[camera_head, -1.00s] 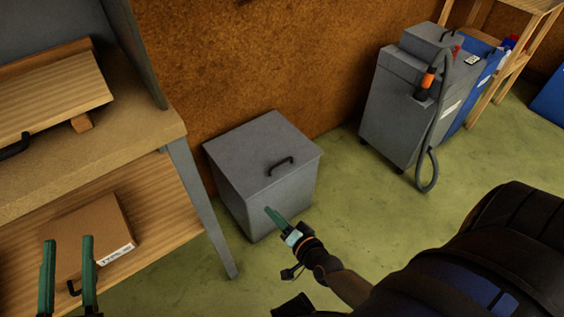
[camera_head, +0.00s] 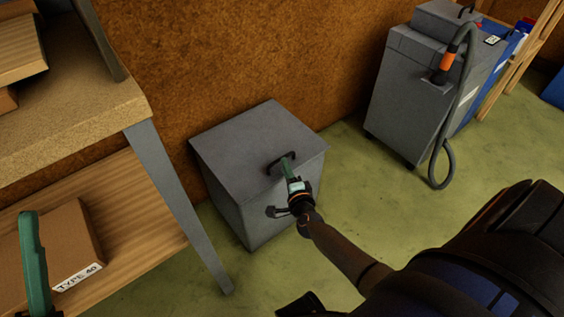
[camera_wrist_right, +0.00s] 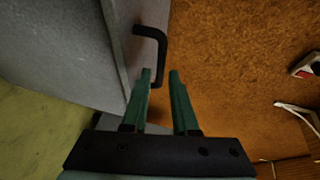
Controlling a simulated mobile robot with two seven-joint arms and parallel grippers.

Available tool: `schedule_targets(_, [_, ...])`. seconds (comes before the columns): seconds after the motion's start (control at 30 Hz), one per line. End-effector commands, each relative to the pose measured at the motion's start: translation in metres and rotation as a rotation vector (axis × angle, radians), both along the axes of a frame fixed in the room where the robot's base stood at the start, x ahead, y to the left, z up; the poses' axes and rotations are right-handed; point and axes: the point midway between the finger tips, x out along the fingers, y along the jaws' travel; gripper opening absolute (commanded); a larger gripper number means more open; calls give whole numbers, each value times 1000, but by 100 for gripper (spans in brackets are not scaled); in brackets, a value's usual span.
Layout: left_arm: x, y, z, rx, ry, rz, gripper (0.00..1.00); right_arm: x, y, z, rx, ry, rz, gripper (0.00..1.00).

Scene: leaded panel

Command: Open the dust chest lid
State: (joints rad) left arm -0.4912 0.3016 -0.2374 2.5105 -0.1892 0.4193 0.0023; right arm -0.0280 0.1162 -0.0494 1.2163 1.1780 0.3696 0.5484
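The dust chest (camera_head: 245,205) is a grey metal box on the floor against the brown wall. Its flat lid (camera_head: 235,140) is closed, with a black bar handle (camera_head: 281,160) near the front edge. My right gripper (camera_head: 287,164) is at the handle in the head view, its fingers overlapping it.
A wooden workbench (camera_head: 75,120) with a grey leg (camera_head: 180,200) stands left of the chest. A cardboard box (camera_head: 65,240) lies on its lower shelf. A grey extractor machine (camera_head: 415,90) with a hose stands at right. Green floor is clear between.

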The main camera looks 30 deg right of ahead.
Motion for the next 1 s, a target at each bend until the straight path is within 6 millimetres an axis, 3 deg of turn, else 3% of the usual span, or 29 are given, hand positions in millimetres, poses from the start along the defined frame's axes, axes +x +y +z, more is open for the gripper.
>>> schedule_targets(0.1, [1,-1,-13,-6,9,-10,50,21,-8,-7,-2,-3,-1,27])
schedule_targets(0.3, [1,-1,-22,-12,21,-18,50,41,-14,-10,-2,0,1,27])
schedule_targets(0.67, [1,-2,-23,-12,23,-21,50,45,-15,-9,-2,1,1,27])
schedule_targets(0.9, [1,-2,-23,-11,23,-22,50,45,-15,-9,-2,1,0,2])
schedule_targets(1.0, [1,-2,-23,-11,22,-22,50,45,-15,-9,-2,1,0,0])
